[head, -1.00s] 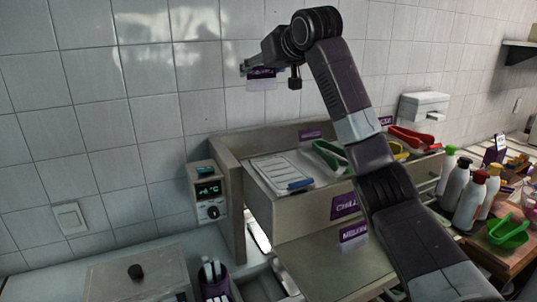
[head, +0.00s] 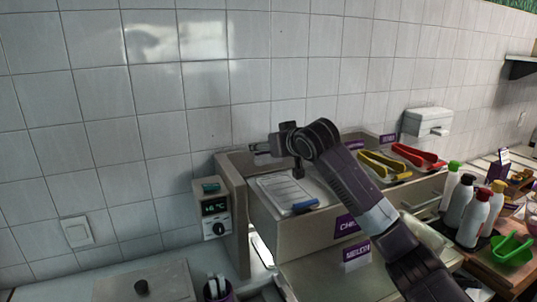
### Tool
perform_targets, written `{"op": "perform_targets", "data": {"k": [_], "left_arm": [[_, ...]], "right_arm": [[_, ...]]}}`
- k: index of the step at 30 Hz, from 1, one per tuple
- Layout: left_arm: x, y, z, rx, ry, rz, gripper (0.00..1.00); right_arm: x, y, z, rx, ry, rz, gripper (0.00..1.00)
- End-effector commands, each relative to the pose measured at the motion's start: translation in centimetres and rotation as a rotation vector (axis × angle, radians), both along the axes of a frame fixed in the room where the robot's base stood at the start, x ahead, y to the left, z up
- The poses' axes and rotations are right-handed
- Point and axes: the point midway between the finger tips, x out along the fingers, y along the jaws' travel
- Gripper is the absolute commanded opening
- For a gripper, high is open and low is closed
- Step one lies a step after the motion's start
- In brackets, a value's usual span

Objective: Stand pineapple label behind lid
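My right gripper (head: 262,149) is low at the back edge of the chilled counter unit, just behind a pale lid with a blue handle (head: 290,194). The lid lies flat on top of the unit. The purple and white label that the gripper carried a second ago does not show clearly; the gripper and the unit's rear edge are small and dark here. I cannot tell whether the fingers still hold it. My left gripper is out of view.
Purple labels (head: 388,139) stand along the back edge, behind yellow tongs (head: 384,165) and red tongs (head: 418,156). A melon label (head: 356,254) stands lower in front. A temperature display (head: 214,208) is left of the unit. Bottles (head: 473,218) stand at right.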

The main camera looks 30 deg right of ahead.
Motion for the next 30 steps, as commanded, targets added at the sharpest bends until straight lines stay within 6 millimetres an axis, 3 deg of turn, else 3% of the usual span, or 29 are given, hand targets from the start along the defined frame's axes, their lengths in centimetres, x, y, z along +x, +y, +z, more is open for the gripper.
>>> {"op": "perform_targets", "data": {"k": [6,23,24,28,30], "left_arm": [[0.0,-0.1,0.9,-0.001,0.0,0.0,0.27],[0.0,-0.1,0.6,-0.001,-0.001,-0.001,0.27],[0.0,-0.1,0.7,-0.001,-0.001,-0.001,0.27],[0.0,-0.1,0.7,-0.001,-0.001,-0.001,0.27],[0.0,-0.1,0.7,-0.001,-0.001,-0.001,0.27]], "right_arm": [[0.0,0.0,-3.0,-0.001,0.003,0.0,0.3],[0.0,0.0,-4.1,-0.001,0.001,0.0,0.3],[0.0,0.0,-4.1,-0.001,0.002,0.0,0.62],[0.0,0.0,-4.1,-0.001,0.002,0.0,0.76],[0.0,0.0,-4.1,-0.001,0.002,0.0,0.77]]}}
